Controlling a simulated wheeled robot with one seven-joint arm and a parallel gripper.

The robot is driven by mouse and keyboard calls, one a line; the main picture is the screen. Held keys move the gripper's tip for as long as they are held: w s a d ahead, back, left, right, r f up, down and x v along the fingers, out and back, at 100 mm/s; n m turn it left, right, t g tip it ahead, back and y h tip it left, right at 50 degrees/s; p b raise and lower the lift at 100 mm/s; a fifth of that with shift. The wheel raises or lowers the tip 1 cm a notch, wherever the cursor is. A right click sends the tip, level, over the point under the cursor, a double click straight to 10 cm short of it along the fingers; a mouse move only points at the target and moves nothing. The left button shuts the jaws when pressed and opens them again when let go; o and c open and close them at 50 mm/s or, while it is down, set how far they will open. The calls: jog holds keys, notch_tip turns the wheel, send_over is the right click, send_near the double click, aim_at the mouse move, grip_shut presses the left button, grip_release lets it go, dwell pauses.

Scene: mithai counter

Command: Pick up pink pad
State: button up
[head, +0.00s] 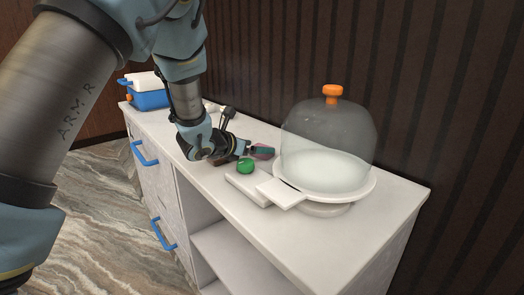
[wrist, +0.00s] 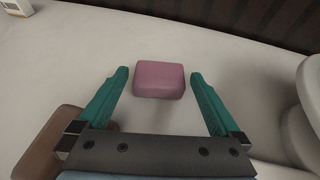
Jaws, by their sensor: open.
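The pink pad (wrist: 159,79) is a small rounded block lying on the white counter top. In the wrist view it sits between and slightly beyond the tips of my gripper (wrist: 160,76), with a gap on each side. My gripper's teal fingers are spread wide and hold nothing.
A clear dome with an orange knob (head: 332,92) covers a white cake stand (head: 360,188) on the right. A brown block (wrist: 50,143) is left of my gripper. A blue box (head: 150,99) stands far left.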

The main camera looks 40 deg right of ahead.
aim_at(264, 145)
jog(key=shift+p+x, duration=0.5)
jog(key=shift+x, duration=1.85)
jog(key=c, duration=1.1)
jog(key=shift+o, duration=0.2)
